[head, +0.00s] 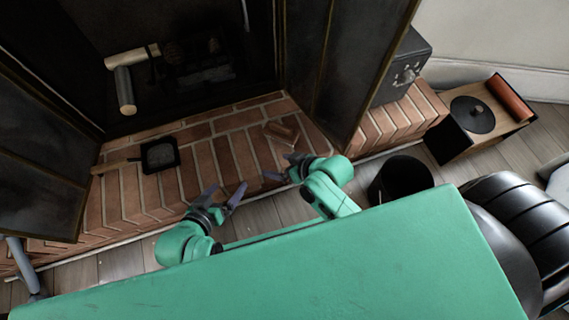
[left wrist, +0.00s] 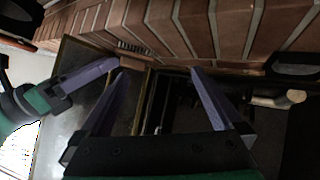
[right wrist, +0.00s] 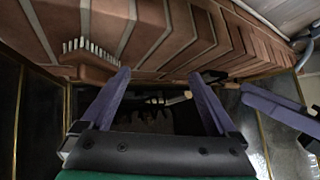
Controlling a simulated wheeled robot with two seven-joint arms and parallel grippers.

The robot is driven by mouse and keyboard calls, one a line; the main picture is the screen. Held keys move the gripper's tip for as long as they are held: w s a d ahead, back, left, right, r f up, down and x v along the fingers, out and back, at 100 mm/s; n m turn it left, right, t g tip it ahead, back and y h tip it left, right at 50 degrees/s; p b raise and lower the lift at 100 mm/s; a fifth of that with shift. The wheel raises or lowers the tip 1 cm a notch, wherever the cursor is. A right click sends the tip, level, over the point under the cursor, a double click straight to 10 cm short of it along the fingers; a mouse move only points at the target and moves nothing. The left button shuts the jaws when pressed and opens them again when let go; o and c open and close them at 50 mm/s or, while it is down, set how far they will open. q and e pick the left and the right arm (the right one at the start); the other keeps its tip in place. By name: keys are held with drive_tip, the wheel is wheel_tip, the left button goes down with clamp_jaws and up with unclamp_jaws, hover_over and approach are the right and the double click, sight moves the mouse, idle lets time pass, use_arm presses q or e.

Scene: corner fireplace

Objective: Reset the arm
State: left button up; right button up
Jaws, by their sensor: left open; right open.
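My left gripper (head: 226,203) is open and empty in front of the brick hearth (head: 122,200). Its two purple fingers stand apart in the left wrist view (left wrist: 160,85). My right gripper (head: 279,168) is a little to the right of it, close to the hearth's front edge. In the right wrist view (right wrist: 158,85) its fingers are also apart with nothing between them. Each wrist view also shows part of the other arm at one side.
A brush (head: 282,132) and a small black pan with a wooden handle (head: 160,155) lie on the hearth. Logs (head: 125,90) lie in the dark fireplace. A black bucket (head: 402,180) and a wooden box (head: 480,118) stand on the floor at right.

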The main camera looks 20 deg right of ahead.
drive_tip(key=s+r, duration=0.1)
drive_tip(key=s+m+t, duration=0.1)
drive_tip(key=s+r+m, duration=0.1)
drive_tip(key=s, duration=0.1)
drive_tip(key=shift+r+t, duration=0.3)
drive_tip(key=shift+s+d, duration=0.1)
